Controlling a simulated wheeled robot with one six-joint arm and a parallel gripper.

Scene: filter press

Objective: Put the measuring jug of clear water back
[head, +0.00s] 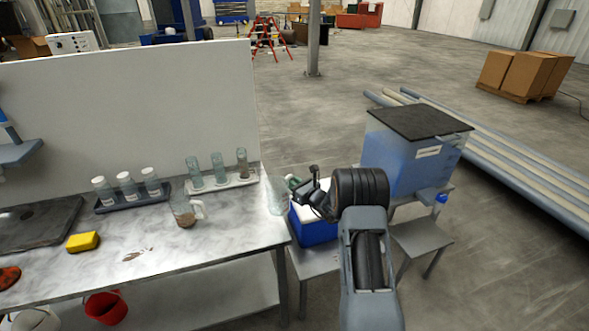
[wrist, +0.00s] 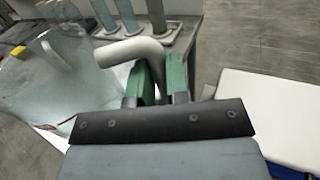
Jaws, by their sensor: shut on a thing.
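The clear measuring jug (head: 276,197) is held just off the right end of the bench, beside the blue-and-white box. It looks see-through, and its water level is hard to tell. In the wrist view the jug (wrist: 45,85) fills the left side, with its pale handle (wrist: 130,50) reaching to my gripper (wrist: 161,80). The green fingers are shut on the handle. In the head view my gripper (head: 293,183) is partly hidden by my own wrist. A second jug (head: 184,212) with brown contents stands on the bench.
The bench (head: 215,240) also holds a rack of white-capped bottles (head: 128,190), a tray of tall glass cylinders (head: 220,172) and a yellow sponge (head: 83,241). A blue box with a white top (head: 317,228) and a blue tank (head: 400,160) stand to the right. The bench's front right is clear.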

